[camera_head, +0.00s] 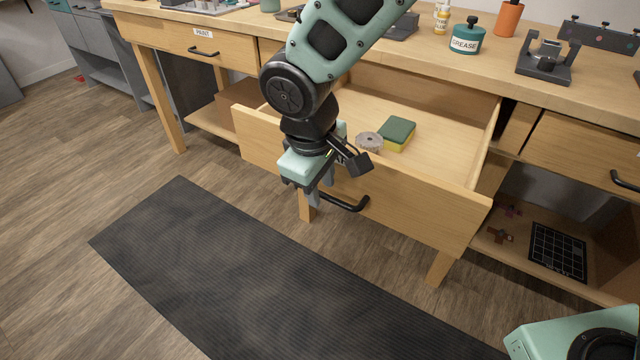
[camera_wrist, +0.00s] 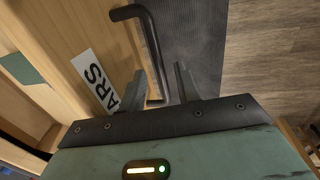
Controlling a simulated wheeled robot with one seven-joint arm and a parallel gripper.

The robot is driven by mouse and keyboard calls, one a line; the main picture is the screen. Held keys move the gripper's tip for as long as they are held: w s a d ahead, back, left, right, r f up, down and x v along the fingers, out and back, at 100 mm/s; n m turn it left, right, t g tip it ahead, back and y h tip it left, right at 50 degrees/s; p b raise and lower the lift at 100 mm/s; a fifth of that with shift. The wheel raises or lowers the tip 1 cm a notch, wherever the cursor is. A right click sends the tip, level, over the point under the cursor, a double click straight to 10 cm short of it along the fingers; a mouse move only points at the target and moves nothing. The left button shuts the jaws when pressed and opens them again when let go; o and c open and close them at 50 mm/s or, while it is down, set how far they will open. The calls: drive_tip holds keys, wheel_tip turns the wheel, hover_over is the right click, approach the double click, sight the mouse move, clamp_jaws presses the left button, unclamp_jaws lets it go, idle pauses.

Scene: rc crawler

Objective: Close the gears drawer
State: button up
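The gears drawer (camera_head: 400,205) is pulled well out from the workbench. Its label (camera_wrist: 94,78) shows partly in the wrist view and reads "ARS". The black bar handle (camera_head: 350,204) is on the drawer front. My gripper (camera_head: 314,198) points down in front of the drawer, by the left end of the handle. In the wrist view, my gripper's fingers (camera_wrist: 163,82) stand apart, and the handle (camera_wrist: 146,42) runs through the view between them. I cannot tell whether a finger touches the handle. The drawer holds a green and yellow sponge (camera_head: 397,133) and a round roll (camera_head: 369,142).
The paint drawer (camera_head: 195,44) on the left and another drawer (camera_head: 585,150) on the right are shut. A grease jar (camera_head: 467,37) and tools stand on the bench top. A dark mat (camera_head: 250,270) lies on open floor in front.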

clamp_jaws()
drive_tip(key=shift+w, duration=0.1)
drive_tip(key=w+d+p, duration=0.3)
drive_tip(key=w+d, duration=0.3)
drive_tip(key=w, duration=0.2)
drive_tip(key=w+d+p, duration=0.3)
drive_tip(key=w+d, duration=0.3)
drive_tip(key=w, duration=0.1)
drive_tip(key=w+d+p, duration=0.3)
drive_tip(key=w+d, duration=0.3)
drive_tip(key=w, duration=0.2)
drive_tip(key=shift+w+d, duration=0.2)
drive_tip(key=shift+w, duration=0.1)
unclamp_jaws()
drive_tip(key=shift+r, duration=0.15)
wheel_tip(320, 180, up, 17)
drive_tip(key=s+a, duration=0.2)
drive_tip(key=shift+s+p, duration=0.3)
drive_tip(key=shift+p, duration=0.05)
